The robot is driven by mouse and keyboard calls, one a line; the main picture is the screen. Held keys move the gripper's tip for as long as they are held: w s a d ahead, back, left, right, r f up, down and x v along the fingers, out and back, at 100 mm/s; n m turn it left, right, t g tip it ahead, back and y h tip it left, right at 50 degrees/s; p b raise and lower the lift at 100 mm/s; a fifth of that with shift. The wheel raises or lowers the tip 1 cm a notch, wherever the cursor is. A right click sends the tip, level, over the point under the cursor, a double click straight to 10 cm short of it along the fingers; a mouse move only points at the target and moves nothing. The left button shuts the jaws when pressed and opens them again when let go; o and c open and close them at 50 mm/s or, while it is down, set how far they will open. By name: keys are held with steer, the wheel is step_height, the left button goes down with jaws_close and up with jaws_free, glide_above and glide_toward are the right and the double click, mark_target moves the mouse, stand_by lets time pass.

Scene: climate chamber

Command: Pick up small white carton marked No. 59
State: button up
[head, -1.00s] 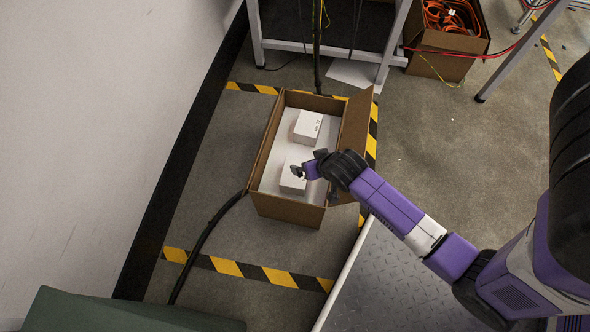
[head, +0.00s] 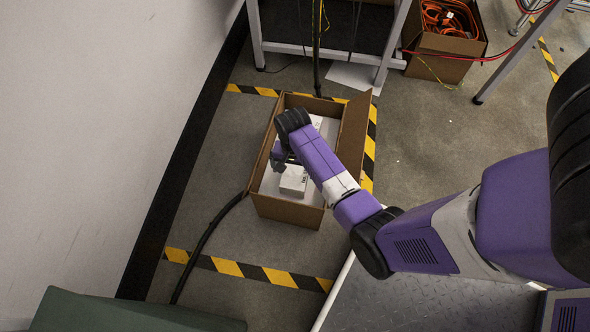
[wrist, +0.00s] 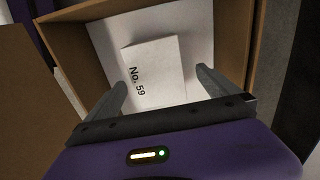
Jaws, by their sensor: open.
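In the wrist view a small white carton (wrist: 155,75) marked "No. 59" lies on the white floor of a brown cardboard box. My gripper (wrist: 162,85) is open, with one finger to each side of the carton's near end; I cannot tell whether they touch it. In the head view my gripper (head: 284,160) is inside the box, just above a white carton (head: 293,181) in its near half. The second white carton, in the far half, is mostly hidden behind my arm.
The open cardboard box (head: 285,211) stands on the floor, with a raised flap (head: 354,135) on its right. A black cable (head: 207,235) runs up to its left side. A table frame and a box of orange cable (head: 447,50) are behind. Yellow-black tape surrounds it.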

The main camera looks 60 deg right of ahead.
mark_target(295, 174)
steer(key=f+b, duration=0.3)
steer(key=f, duration=0.2)
steer(key=shift+s, duration=0.2)
steer(key=shift+r, duration=0.1)
steer(key=c, duration=1.6)
steer(key=shift+r, duration=0.1)
